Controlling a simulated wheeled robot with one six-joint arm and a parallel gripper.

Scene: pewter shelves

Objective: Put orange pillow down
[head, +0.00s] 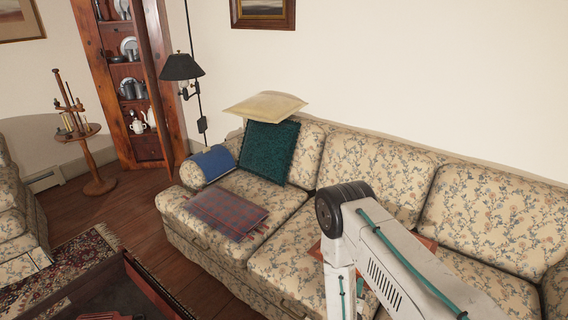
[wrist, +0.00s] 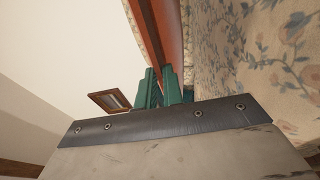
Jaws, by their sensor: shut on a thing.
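The orange pillow (head: 428,243) is mostly hidden behind my white arm in the head view. Only small orange parts show on either side of the arm, over the middle of the floral sofa (head: 285,268). In the wrist view the pillow (wrist: 155,28) is an orange strip running up from between the green fingers of my gripper (wrist: 160,88). My gripper is shut on the pillow. The floral sofa fabric (wrist: 265,60) is close at the right of the wrist view. I cannot tell whether the pillow touches the seat. The gripper is hidden in the head view.
A dark table (head: 118,288) stands in front at the lower left.

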